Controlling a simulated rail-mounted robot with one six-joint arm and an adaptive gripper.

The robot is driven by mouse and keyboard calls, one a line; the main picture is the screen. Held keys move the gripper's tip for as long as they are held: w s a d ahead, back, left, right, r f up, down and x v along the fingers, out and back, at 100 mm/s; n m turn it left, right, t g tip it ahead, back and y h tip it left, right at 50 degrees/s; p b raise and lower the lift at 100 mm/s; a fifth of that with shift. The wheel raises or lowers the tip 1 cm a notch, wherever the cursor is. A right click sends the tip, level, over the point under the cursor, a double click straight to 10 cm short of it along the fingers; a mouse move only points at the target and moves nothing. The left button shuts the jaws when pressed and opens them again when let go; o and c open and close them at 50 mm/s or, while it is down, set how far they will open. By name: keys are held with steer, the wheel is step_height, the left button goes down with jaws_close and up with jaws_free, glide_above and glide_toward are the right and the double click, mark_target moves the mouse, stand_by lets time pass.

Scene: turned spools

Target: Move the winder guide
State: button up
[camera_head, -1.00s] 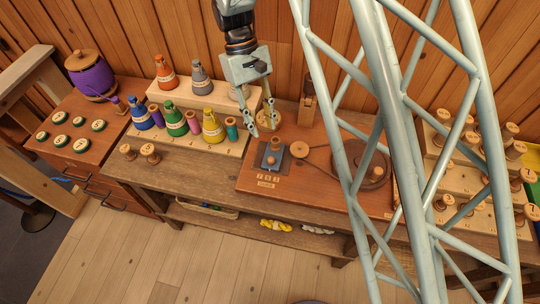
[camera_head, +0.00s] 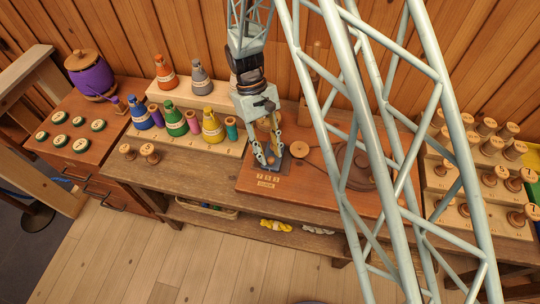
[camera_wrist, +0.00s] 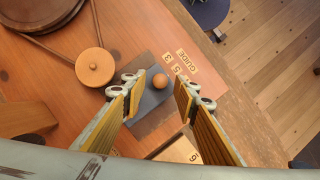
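The winder guide shows in the wrist view as a dark grey block with a round orange-brown knob (camera_wrist: 160,81). It lies on the reddish-brown winder board (camera_wrist: 217,101), beside small tiles marked 3, 5 and GUIDE. My gripper (camera_wrist: 155,98) is open, its two yellow-padded fingers spread on either side of the knob, with visible gaps to it. In the head view my gripper (camera_head: 268,165) hangs over the guide and hides most of it. How high the fingertips are above the block I cannot tell.
A round wooden pulley (camera_wrist: 95,67) with a belt sits left of the guide in the wrist view. In the head view, a yellow cone (camera_head: 212,128) and a teal spool (camera_head: 231,129) stand left of my gripper. Numbered spools (camera_head: 501,172) fill steps at the right.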

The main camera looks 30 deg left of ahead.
steer(key=shift+x, duration=0.75)
jaws_close()
